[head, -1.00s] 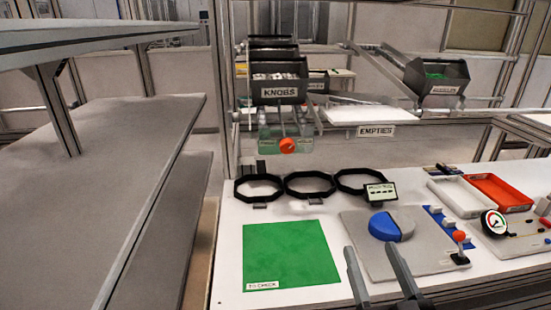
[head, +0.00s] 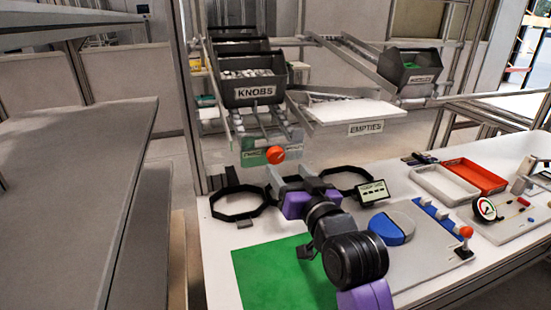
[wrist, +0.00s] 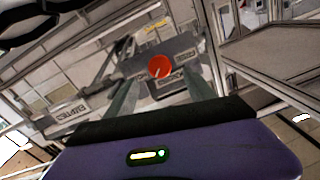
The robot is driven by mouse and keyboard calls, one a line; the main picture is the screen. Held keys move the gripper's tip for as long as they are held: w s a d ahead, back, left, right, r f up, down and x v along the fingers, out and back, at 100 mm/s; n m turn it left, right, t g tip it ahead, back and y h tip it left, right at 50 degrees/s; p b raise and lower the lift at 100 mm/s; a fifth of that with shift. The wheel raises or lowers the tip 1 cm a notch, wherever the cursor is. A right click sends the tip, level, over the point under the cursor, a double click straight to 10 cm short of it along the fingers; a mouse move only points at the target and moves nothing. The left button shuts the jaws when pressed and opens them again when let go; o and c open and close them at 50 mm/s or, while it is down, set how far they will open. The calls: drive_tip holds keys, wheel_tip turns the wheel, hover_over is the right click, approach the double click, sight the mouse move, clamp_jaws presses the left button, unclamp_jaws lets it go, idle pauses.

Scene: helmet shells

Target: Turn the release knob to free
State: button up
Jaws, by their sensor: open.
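The release knob (head: 275,155) is a round orange-red knob on a green-grey plate (head: 252,157) below the KNOBS bin. In the wrist view the knob (wrist: 159,66) shows a pale pointer line, with small labels on the plate at both sides that I cannot read. My gripper (head: 290,174) is in front of the knob and a little below it in the head view. In the wrist view its two fingers (wrist: 158,88) are apart, one on each side of the knob's line of sight. Nothing is between them, and the knob appears beyond the tips.
The KNOBS bin (head: 254,85) hangs above the knob, with the white EMPTIES shelf (head: 350,112) to its right. Black ring holders (head: 238,203) stand on the white bench below. A green mat (head: 270,275) and a blue-and-grey round part (head: 388,228) lie nearer.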

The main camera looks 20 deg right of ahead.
sight(278, 158)
drive_tip(key=w, duration=0.6)
drive_tip(key=shift+w+a, duration=0.1)
drive_tip(key=shift+w, duration=0.2)
drive_tip(key=c, duration=1.4)
drive_tip(key=shift+o, duration=0.2)
